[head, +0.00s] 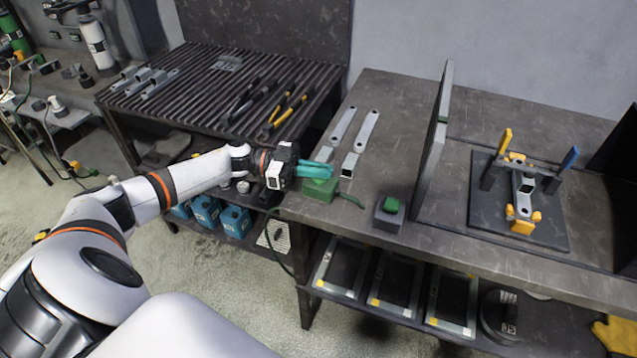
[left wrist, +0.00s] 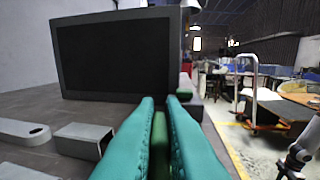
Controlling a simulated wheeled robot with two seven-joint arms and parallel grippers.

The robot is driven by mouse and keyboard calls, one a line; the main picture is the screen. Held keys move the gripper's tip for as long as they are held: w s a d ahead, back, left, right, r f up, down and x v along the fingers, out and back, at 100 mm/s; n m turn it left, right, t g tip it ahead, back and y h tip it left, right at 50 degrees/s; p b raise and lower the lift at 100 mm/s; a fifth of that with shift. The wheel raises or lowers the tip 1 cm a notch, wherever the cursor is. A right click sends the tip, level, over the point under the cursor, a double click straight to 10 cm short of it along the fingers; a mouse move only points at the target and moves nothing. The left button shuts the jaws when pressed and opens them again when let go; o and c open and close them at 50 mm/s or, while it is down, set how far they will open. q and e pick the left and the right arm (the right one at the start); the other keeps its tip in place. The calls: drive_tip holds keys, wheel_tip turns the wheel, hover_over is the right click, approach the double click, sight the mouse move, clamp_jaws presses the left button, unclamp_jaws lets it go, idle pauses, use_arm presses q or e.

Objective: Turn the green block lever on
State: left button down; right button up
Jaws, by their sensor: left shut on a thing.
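The green block (head: 319,192) sits near the left front corner of the right-hand bench, with a dark cable running off its right side. My left gripper (head: 318,171), with teal fingers, reaches in from the left and is right over the block's top. In the left wrist view the two teal fingers are closed around a narrow green piece (left wrist: 157,143), which appears to be the block's lever. The fingers hide most of the lever, so its position is hard to tell. My right gripper is not in view.
A grey box with a green button (head: 391,206) stands to the right of the block. Flat metal brackets (head: 343,126) lie behind it. An upright dark panel (head: 434,145) and a fixture with orange clamps (head: 522,200) are further right. The bench's front edge is close by.

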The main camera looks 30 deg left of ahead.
use_arm(q)
drive_tip(key=shift+f+m+g+h+b, duration=0.1)
drive_tip(key=shift+m+g+h+b, duration=0.4)
drive_tip(key=shift+m+g+b, duration=0.75)
drive_tip(key=shift+n+g, duration=0.25)
drive_tip(key=c, duration=1.5)
unclamp_jaws()
drive_tip(key=shift+d, duration=0.15)
drive_tip(key=b+v, duration=0.3)
drive_tip(key=v, duration=0.9)
